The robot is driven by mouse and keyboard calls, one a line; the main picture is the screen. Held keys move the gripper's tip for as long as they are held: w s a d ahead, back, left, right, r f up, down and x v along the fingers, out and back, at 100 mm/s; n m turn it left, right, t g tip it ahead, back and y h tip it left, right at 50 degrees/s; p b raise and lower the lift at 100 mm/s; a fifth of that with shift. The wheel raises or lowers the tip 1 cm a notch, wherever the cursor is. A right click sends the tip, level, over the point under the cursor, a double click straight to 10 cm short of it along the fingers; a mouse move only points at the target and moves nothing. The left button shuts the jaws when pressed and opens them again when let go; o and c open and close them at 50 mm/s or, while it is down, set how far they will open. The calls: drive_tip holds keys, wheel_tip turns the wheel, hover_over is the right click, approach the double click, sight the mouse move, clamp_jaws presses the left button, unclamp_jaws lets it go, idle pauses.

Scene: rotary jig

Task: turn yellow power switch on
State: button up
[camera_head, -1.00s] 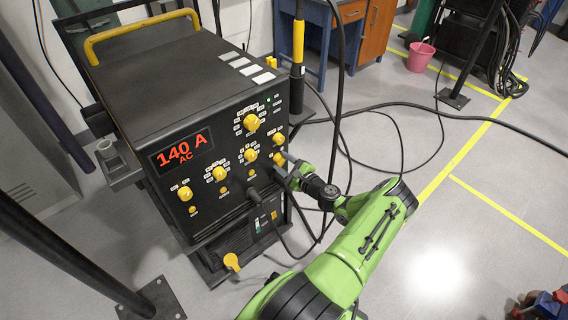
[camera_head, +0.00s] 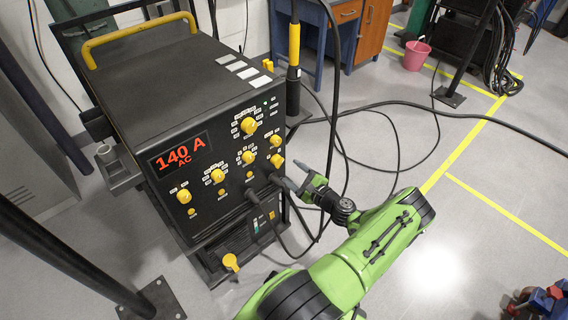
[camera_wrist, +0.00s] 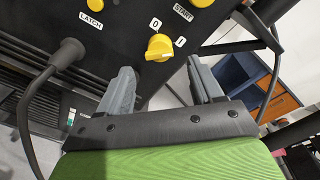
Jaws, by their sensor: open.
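The yellow power switch (camera_wrist: 159,47) is a round knob with a raised ridge, on the black front panel between marks "0" and "I". Its ridge lies roughly crosswise in the wrist view, with the right end toward the "I" side; the exact setting is hard to tell. In the head view the switch (camera_head: 277,160) is at the panel's lower right. My gripper (camera_wrist: 158,65) is open and empty, its fingers pointing at the panel, one on each side of the switch in the picture. In the head view my gripper (camera_head: 288,173) is just right of and below the switch, apart from it.
The black welding machine (camera_head: 170,80) shows "140 A AC" and carries several other yellow knobs. Cables hang beside the machine's right side. The floor to the right is mostly open.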

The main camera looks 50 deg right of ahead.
drive_tip(key=p+v, duration=0.1)
drive_tip(key=v, duration=0.8)
drive_tip(key=shift+s, duration=0.1)
drive_tip(key=w+a+r+n+g+y, duration=0.7)
drive_tip(key=w+a+r+n+y, duration=0.2)
drive_tip(key=w+a+n, duration=0.3)
drive_tip(key=w+a+r+n+g+h, duration=0.1)
drive_tip(key=a+r+n+g, duration=0.4)
drive_tip(key=a+r+n, duration=0.4)
drive_tip(key=s+a+r+n+g+h, duration=0.1)
drive_tip(key=s+a+r+n+h, duration=0.3)
drive_tip(key=a+r, duration=0.5)
drive_tip(key=s+a+r+n+t+p, duration=0.2)
drive_tip(key=s+a+r+n, duration=0.4)
drive_tip(key=s, duration=0.5)
wheel_tip(320, 180, up, 12)
drive_tip(key=m+p, duration=0.1)
drive_tip(key=p, duration=1)
drive_tip(key=shift+w+a+f, duration=0.2)
drive_tip(key=shift+w+a, duration=0.05)
drive_tip(key=shift+a, duration=0.1)
